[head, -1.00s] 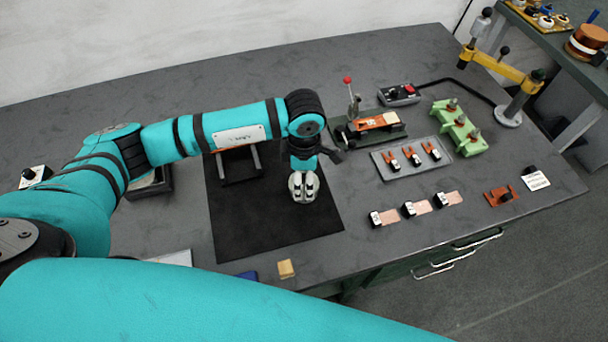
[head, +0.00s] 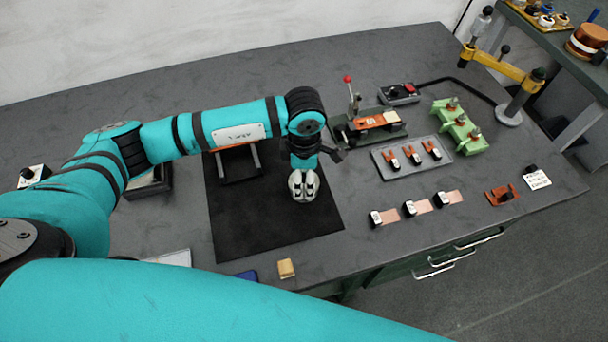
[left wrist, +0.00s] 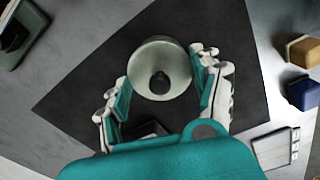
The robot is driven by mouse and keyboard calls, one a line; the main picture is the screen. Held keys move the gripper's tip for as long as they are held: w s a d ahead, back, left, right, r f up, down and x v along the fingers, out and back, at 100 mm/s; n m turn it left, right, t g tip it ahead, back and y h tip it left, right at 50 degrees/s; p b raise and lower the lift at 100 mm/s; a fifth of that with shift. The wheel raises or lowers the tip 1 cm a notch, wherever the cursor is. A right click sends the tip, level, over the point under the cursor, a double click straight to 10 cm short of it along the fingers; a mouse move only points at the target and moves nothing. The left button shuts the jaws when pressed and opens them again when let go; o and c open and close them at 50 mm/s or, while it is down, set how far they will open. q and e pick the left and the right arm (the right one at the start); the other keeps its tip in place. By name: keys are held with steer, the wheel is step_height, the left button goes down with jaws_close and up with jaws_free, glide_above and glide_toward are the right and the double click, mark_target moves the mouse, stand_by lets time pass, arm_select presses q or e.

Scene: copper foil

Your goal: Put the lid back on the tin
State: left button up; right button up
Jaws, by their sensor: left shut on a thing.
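My left gripper (head: 304,190) is above the black mat (head: 265,225), fingers pointing down. In the left wrist view, its two fingers (left wrist: 161,85) are on either side of a round, pale metal lid (left wrist: 140,75) with a black knob. The gripper is shut on this lid. In the head view the gripper hides the lid. I cannot make out the tin apart from the lid, nor tell whether the lid touches it. My right gripper is not in view.
A dark stand (head: 236,178) is on the mat behind the gripper. A tan block (head: 286,268) and a blue block (left wrist: 304,94) lie near the front edge. Right of the mat are a grey tray (head: 393,165), a lever press (head: 365,125) and copper strips (head: 423,207).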

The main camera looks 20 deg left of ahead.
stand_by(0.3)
arm_select(q)
steer(key=shift+b, duration=0.3)
steer(key=shift+f+b, duration=0.15)
steer(key=shift+b, duration=0.55)
stand_by(1.3)
stand_by(0.3)
steer(key=o, duration=1.2)
steer(key=shift+o, duration=0.2)
steer(key=shift+r+p, duration=1.65)
steer(key=shift+r, duration=1.9)
